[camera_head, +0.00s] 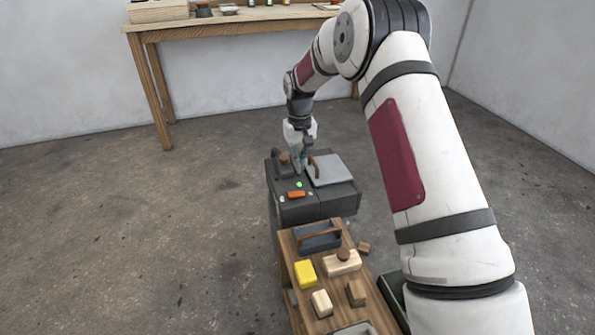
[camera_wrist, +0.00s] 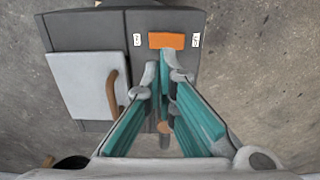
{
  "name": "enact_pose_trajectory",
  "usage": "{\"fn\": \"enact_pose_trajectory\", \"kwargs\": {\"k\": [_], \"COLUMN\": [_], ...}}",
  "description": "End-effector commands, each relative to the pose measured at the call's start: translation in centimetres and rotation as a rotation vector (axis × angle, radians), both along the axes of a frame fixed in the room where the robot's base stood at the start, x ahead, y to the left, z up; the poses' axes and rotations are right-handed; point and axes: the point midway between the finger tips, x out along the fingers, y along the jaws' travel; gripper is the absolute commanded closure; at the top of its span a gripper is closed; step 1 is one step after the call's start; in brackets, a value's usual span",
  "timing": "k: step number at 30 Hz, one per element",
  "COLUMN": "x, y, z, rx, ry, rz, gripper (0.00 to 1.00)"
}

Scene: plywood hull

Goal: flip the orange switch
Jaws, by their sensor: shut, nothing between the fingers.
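The orange switch (camera_head: 296,194) is a small flat block on the front part of a dark grey box's top. In the wrist view the orange switch (camera_wrist: 166,40) lies between two small white labels, just beyond my fingertips. My gripper (camera_wrist: 165,72) is shut and empty, its tips close together and pointing down toward the panel. In the head view my gripper (camera_head: 299,168) is above the box, behind the switch.
The dark grey box (camera_head: 318,204) has a green light (camera_head: 299,184) and a light grey lid (camera_head: 328,170) with a brown handle. In front, a wooden cart (camera_head: 297,250) carries several blocks and a tray. A wooden table (camera_head: 185,30) stands at the back. Floor to the left is clear.

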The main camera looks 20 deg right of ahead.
Motion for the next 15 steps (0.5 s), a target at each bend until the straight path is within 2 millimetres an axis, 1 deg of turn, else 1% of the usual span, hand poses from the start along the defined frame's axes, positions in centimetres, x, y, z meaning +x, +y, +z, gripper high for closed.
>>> {"fn": "enact_pose_trajectory", "kwargs": {"k": [1, 6, 10, 15], "x": [0.1, 0.0, 0.0, 0.0], "y": [-0.2, -0.5, -0.6, -0.6], "z": [1.3, 3.5, 4.2, 4.3], "rx": [0.0, 0.0, 0.0, 0.0], "ry": [-0.003, -0.001, -0.001, 0.0], "rz": [-0.001, 0.0, 0.0, 0.0], "gripper": [1.0, 1.0, 1.0, 1.0]}}
